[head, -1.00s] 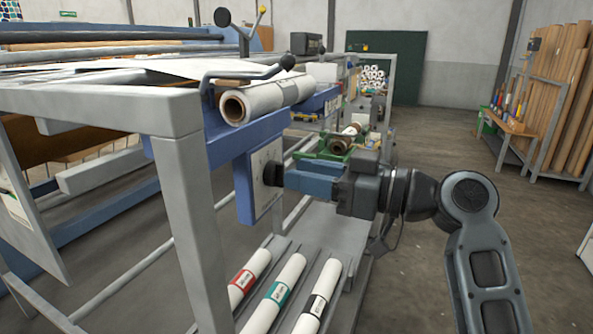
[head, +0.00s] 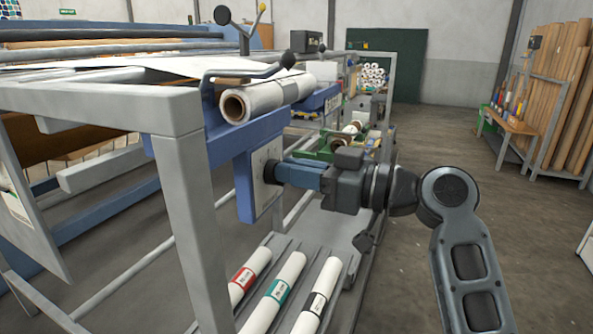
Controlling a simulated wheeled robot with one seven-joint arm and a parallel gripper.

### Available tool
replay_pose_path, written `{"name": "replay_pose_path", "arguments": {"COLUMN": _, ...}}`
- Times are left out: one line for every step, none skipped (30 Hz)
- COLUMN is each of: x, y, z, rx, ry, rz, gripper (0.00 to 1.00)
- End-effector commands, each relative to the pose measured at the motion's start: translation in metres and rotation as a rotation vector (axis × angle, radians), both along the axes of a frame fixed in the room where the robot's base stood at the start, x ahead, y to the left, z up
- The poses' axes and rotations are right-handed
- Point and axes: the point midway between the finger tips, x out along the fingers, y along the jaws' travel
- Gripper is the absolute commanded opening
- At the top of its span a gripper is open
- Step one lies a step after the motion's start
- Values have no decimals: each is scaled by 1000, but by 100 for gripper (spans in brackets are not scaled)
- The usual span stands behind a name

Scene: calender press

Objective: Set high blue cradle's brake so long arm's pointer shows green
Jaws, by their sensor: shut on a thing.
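The high blue cradle (head: 222,150) is fixed to the grey frame and bears a white roll (head: 262,96) with a brown core. A pale plate (head: 262,205) hangs on the blue bracket under the cradle. A dark round knob (head: 271,171) sits on this plate. My gripper (head: 281,172) reaches in from the right with its blue fingers shut on the knob. The fingers hide part of the knob. A black-handled long arm (head: 262,73) lies over the roll. Its pointer and any green mark are too small or hidden to make out.
A grey frame post (head: 197,235) stands left of the plate. Below, white rolls with red, teal and black labels (head: 277,290) lie on a lower rack. A green cradle (head: 318,146) with a roll is behind my gripper. Open floor (head: 440,150) lies to the right.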

Motion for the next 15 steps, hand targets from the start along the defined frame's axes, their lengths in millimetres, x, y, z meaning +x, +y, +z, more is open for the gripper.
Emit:
{"name": "replay_pose_path", "arguments": {"x": 0, "y": 0, "z": 0, "rx": 0, "ry": 0, "rz": 1, "gripper": 0}}
{"name": "replay_pose_path", "arguments": {"x": 0, "y": 0, "z": 0, "rx": 0, "ry": 0, "rz": 1, "gripper": 0}}
{"name": "replay_pose_path", "arguments": {"x": 0, "y": 0, "z": 0, "rx": 0, "ry": 0, "rz": 1, "gripper": 0}}
{"name": "replay_pose_path", "arguments": {"x": 0, "y": 0, "z": 0, "rx": 0, "ry": 1, "rz": 1, "gripper": 0}}
{"name": "replay_pose_path", "arguments": {"x": 0, "y": 0, "z": 0, "rx": 0, "ry": 1, "rz": 1, "gripper": 0}}
{"name": "replay_pose_path", "arguments": {"x": 0, "y": 0, "z": 0, "rx": 1, "ry": 3, "rz": 1, "gripper": 0}}
{"name": "replay_pose_path", "arguments": {"x": 0, "y": 0, "z": 0, "rx": 2, "ry": 6, "rz": 1, "gripper": 0}}
{"name": "replay_pose_path", "arguments": {"x": 0, "y": 0, "z": 0, "rx": 2, "ry": 10, "rz": 1, "gripper": 0}}
{"name": "replay_pose_path", "arguments": {"x": 0, "y": 0, "z": 0, "rx": 5, "ry": 17, "rz": 1, "gripper": 0}}
{"name": "replay_pose_path", "arguments": {"x": 0, "y": 0, "z": 0, "rx": 8, "ry": 25, "rz": 1, "gripper": 0}}
{"name": "replay_pose_path", "arguments": {"x": 0, "y": 0, "z": 0, "rx": 11, "ry": 33, "rz": 1, "gripper": 0}}
{"name": "replay_pose_path", "arguments": {"x": 0, "y": 0, "z": 1, "rx": 16, "ry": 46, "rz": 1, "gripper": 0}}
{"name": "replay_pose_path", "arguments": {"x": 0, "y": 0, "z": 1, "rx": 20, "ry": 59, "rz": 1, "gripper": 0}}
{"name": "replay_pose_path", "arguments": {"x": 0, "y": 0, "z": 1, "rx": 25, "ry": 73, "rz": 1, "gripper": 0}}
{"name": "replay_pose_path", "arguments": {"x": 1, "y": 0, "z": 1, "rx": 33, "ry": 93, "rz": 1, "gripper": 0}}
